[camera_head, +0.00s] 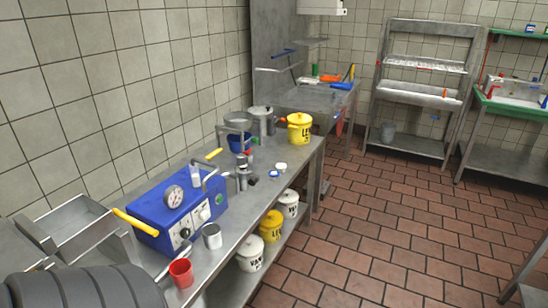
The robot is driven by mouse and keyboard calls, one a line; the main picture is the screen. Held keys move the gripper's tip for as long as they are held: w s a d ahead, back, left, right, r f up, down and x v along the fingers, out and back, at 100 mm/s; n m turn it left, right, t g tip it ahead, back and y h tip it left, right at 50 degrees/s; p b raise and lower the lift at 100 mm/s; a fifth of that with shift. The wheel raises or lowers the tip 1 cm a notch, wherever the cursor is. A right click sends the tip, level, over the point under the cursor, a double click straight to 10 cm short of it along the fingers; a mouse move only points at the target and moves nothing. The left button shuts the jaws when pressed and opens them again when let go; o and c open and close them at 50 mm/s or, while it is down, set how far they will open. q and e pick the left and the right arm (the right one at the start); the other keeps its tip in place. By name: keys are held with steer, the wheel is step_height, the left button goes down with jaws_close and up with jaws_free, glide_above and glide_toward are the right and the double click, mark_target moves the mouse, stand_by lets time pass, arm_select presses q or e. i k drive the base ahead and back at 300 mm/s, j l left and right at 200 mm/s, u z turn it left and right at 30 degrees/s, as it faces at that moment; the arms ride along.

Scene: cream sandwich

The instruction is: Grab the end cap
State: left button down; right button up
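No part is clearly recognisable as the end cap from this distance. Small round pieces lie on the steel table (262,205): a blue-and-white one (274,173) and a white one (281,166), both right of a metal fitting (243,170) that stands on the table. A blue machine (178,212) with a round gauge, knobs and yellow-handled levers sits on the near half of the table. Neither of my grippers shows in the head view.
A red cup (181,273) and metal cup (212,236) stand near the table's front edge. A yellow pot (299,128) stands at its far end. Lidded pots, including a yellow one (271,226), fill the lower shelf. The tiled floor (390,230) to the right is clear.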

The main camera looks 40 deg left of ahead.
mark_target(241, 159)
steer(key=u, duration=1.6)
